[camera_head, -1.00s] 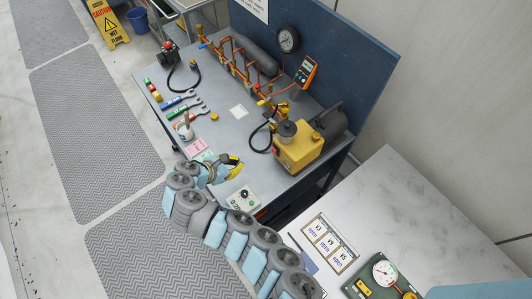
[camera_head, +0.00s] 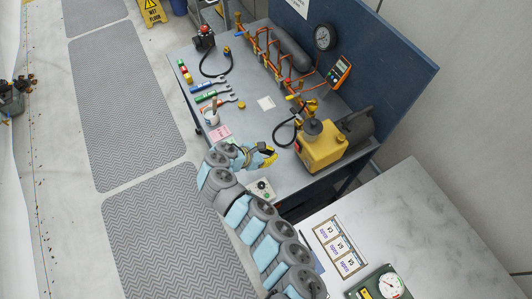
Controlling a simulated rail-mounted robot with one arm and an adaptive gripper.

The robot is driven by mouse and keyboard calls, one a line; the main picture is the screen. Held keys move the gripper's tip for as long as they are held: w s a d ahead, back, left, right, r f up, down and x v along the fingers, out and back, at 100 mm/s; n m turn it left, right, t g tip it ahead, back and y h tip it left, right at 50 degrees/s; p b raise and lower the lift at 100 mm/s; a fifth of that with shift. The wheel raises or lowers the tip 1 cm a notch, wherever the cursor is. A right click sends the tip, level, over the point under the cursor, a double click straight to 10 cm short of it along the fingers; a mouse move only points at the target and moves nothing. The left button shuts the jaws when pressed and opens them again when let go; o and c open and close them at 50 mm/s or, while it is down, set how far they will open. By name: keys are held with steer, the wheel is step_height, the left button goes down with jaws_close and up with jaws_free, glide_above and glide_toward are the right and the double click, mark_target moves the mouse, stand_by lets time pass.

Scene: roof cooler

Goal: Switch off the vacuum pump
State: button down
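The vacuum pump (camera_head: 322,147) is a yellow box with a dark cylindrical motor behind it, standing at the right end of the blue-grey workbench (camera_head: 290,185). A dark round cap sits on its top. A small grey control box (camera_head: 262,190) with a dark knob sits just below my gripper, partly hidden by my arm.
Copper manifold pipes (camera_head: 272,62) and a round gauge (camera_head: 325,37) stand along the back panel. A black hose (camera_head: 284,138) loops left of the pump. Wrenches (camera_head: 212,92) and a cup (camera_head: 211,118) lie to the left. A white table (camera_head: 400,215) stands at right.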

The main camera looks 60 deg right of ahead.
mark_target(296, 147)
steer(key=x, duration=0.4)
steer(key=shift+s+d, duration=0.1)
steer(key=shift+s+d+p, duration=0.2)
steer(key=shift+s+d, duration=0.1)
steer(key=shift+d, duration=0.35)
steer(key=shift+s+d+p, duration=0.15)
steer(key=shift+s+d, duration=0.2)
steer(key=shift+d, duration=0.25)
steer(key=shift+s+d+p, duration=0.2)
steer(key=shift+s+d, duration=0.1)
steer(key=shift+d, duration=0.35)
